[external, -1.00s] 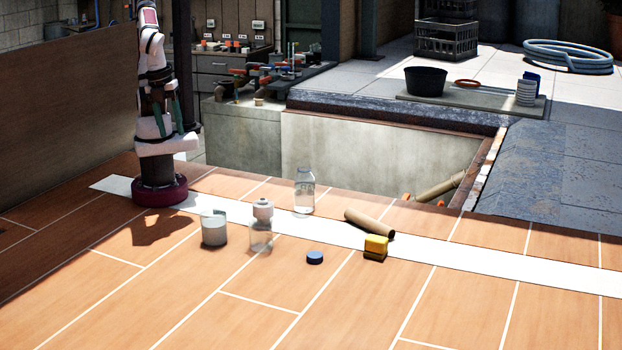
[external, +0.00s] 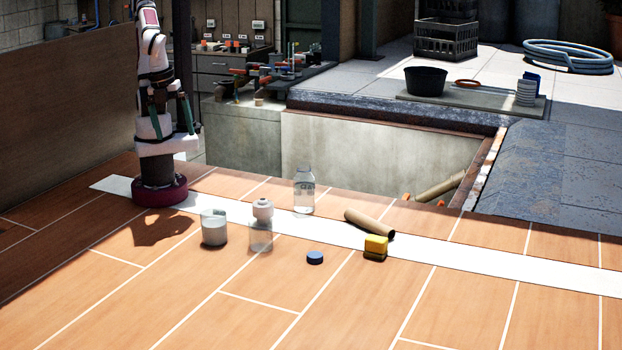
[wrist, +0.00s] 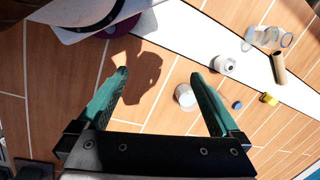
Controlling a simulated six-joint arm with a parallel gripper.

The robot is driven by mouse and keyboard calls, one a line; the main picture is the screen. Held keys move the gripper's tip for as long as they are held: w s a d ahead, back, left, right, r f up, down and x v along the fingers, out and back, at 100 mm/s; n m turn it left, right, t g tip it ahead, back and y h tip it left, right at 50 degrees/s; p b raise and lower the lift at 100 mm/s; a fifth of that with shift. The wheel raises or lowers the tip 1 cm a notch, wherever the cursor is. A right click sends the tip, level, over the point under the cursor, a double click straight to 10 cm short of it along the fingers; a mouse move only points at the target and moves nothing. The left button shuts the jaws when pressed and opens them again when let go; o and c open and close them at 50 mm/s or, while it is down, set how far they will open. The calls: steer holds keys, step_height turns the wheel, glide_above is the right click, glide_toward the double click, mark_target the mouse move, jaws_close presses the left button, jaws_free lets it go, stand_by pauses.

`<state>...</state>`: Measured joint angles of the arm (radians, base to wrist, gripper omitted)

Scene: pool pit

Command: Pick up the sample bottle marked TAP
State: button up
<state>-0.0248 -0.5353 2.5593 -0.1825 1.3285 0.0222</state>
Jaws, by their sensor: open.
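A clear bottle (external: 304,195) with faint, unreadable marking stands upright at the back; it shows at the upper right in the wrist view (wrist: 265,38). A second clear bottle with a whitish top (external: 261,238) stands nearer, right of a pale cup (external: 214,229); its top shows in the wrist view (wrist: 225,65). I cannot read TAP on either bottle. My gripper (external: 174,136) hangs in front of my arm's base, left of both bottles and well apart from them. In the wrist view my gripper (wrist: 160,75) is open and empty, its green fingers wide apart.
A blue disc (external: 315,257), a yellow block (external: 375,248) and a cardboard tube (external: 369,224) lie right of the bottles. The sunken pit (external: 370,165) lies behind them. The front of the tiled surface is clear.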

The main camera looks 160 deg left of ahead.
steer(key=w+a+f+n+t+y, duration=0.1)
steer(key=w+a+f, duration=0.15)
steer(key=a, duration=0.25)
steer(key=w+a+f+n+y, duration=0.1)
steer(key=w+a+n, duration=0.15)
steer(key=a, duration=0.25)
steer(key=n+t+y, duration=0.2)
steer(key=n+t, duration=0.5)
steer(key=t, duration=0.4)
glide_toward(311, 190)
steer(key=x, duration=1)
steer(key=shift+s+a+f, duration=0.15)
steer(key=shift+s+f, duration=0.05)
steer(key=shift+f, duration=0.15)
steer(key=c, duration=1.5)
steer(key=shift+r, duration=0.15)
